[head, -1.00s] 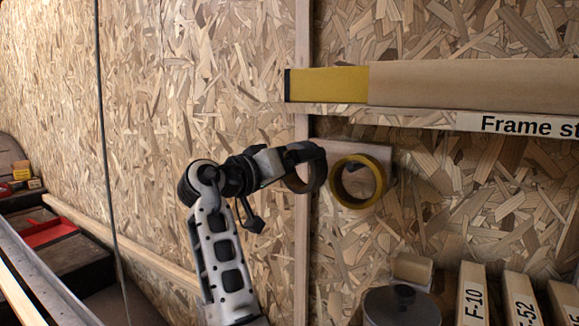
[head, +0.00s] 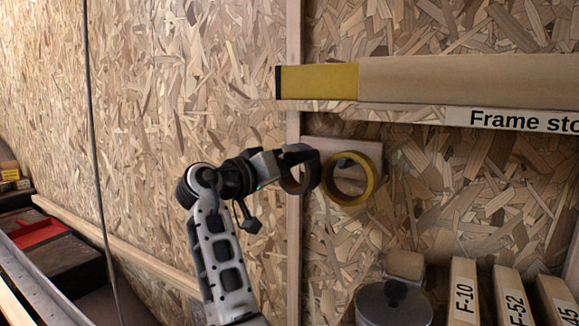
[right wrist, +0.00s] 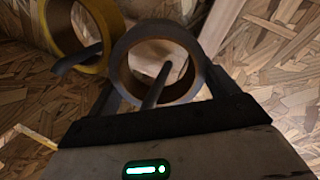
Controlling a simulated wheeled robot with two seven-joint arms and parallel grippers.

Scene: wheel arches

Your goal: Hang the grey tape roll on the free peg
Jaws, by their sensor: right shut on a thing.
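The grey tape roll (head: 293,187) is held in my right gripper (head: 304,164), in front of the small peg board (head: 371,150). In the right wrist view the grey roll (right wrist: 190,88) sits between the two fingers of the right gripper (right wrist: 162,92). A dark peg (right wrist: 160,80) shows through the roll's hole and its near end overlaps the roll's lower rim; it appears to pass through the ring. The yellow tape roll (head: 350,201) hangs on the other peg (right wrist: 78,60), just right of the grey roll in the head view. My left gripper is not in view.
A shelf (head: 400,112) with a long boxed item (head: 440,78) runs above the board. A vertical batten (head: 293,240) runs beside the board. Open wall lies to the left.

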